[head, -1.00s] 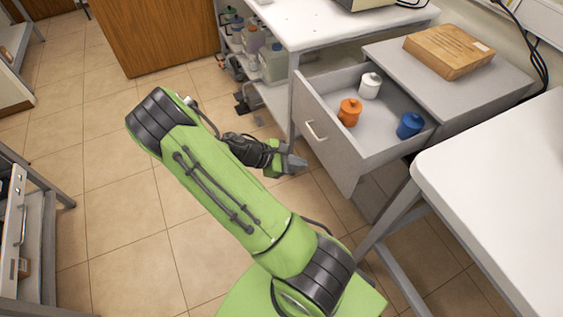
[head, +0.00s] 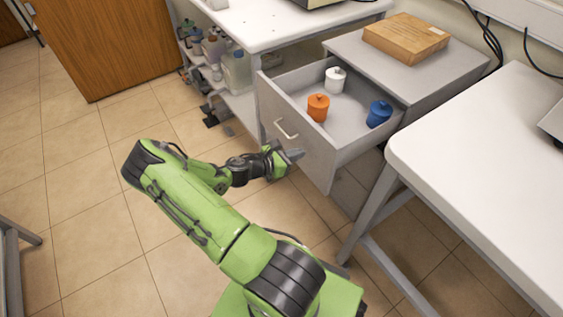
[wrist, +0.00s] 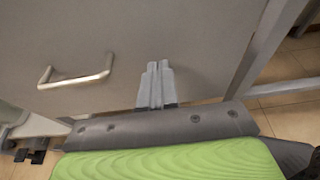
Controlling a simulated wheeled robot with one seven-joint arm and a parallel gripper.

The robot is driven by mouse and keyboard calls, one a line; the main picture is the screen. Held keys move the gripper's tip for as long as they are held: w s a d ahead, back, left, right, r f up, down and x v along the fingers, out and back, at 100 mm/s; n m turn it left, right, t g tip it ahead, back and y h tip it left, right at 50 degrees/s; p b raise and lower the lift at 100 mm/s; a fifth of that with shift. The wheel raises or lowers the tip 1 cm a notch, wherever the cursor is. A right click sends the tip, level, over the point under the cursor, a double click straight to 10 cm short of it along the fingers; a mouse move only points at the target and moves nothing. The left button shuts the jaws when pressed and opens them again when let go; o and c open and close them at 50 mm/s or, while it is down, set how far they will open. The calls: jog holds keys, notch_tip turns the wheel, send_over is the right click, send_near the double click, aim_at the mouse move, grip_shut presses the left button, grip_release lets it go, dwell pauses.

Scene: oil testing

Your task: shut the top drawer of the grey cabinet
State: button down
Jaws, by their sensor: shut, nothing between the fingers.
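The grey cabinet (head: 440,62) stands between two white tables. Its top drawer (head: 318,160) is pulled well out. Inside it stand an orange jar (head: 318,108), a white jar (head: 335,80) and a blue jar (head: 379,113). The drawer front carries a metal handle (head: 286,128), which also shows at the left in the wrist view (wrist: 76,78). My gripper (head: 297,155) is shut and empty. It is at the drawer front, below and slightly right of the handle. In the wrist view its closed fingertips (wrist: 157,66) point at the flat front panel. I cannot tell if they touch it.
A white table (head: 480,150) with grey legs stands close on the right. Another white table (head: 270,25) with bottles on its shelf is at the left. The tiled floor at the left is open.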

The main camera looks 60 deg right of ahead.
jog(key=shift+s+d, duration=0.3)
jog(key=shift+d, duration=0.3)
